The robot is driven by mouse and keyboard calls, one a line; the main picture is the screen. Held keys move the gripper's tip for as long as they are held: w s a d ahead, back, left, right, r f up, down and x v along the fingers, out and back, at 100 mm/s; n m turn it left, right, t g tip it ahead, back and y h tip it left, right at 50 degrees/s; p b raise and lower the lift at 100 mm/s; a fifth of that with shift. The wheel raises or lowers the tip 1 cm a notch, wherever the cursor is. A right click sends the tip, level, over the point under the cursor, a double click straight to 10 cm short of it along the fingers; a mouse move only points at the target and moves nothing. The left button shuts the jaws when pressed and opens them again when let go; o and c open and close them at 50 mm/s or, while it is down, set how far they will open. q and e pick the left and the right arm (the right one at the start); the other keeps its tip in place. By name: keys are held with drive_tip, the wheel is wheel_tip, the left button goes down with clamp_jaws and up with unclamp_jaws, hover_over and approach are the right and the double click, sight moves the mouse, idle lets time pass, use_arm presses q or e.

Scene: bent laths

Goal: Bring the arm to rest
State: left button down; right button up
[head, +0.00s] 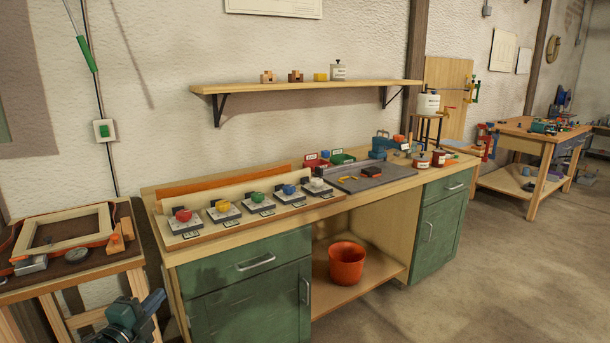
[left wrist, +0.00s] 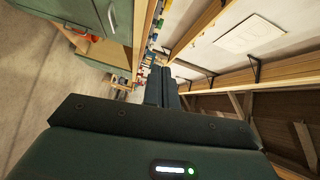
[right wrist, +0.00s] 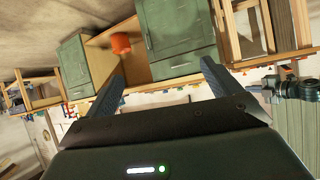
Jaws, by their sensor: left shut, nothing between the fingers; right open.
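My left gripper (head: 150,303) shows at the bottom left of the head view, in front of the small side table and apart from it. In the left wrist view the two dark fingers of the left gripper (left wrist: 162,72) lie together, shut with nothing between them. My right gripper (right wrist: 163,62) is outside the head view. In the right wrist view its two blue-grey fingers stand wide apart, open and empty, with the green cabinets beyond.
A workbench (head: 385,192) with green cabinets carries several switch blocks and a dark mat (head: 375,178). An orange bucket (head: 346,264) stands on its lower shelf. A small table with a wooden frame (head: 62,231) is at the left. Floor (head: 450,295) at the front right is clear.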

use_arm(q)
drive_tip(key=s+d+f+n+g, duration=0.2)
drive_tip(key=s+d+f+n, duration=0.2)
drive_tip(key=s, duration=0.6)
drive_tip(key=s+d+f+n+g+p, duration=0.1)
drive_tip(key=s+d+f+n+g, duration=0.1)
drive_tip(key=s+d+f+n, duration=0.3)
drive_tip(key=s+d+f+n+g+p, duration=0.1)
drive_tip(key=s+d+f+n, duration=0.3)
drive_tip(key=s+d, duration=0.5)
drive_tip(key=s+n+g, duration=0.1)
drive_tip(key=s+n, duration=0.1)
drive_tip(key=s, duration=0.4)
drive_tip(key=shift+d+f+n, duration=0.2)
drive_tip(key=shift+d+n, duration=0.15)
drive_tip(key=shift+n, duration=0.05)
drive_tip(key=shift+g, duration=0.3)
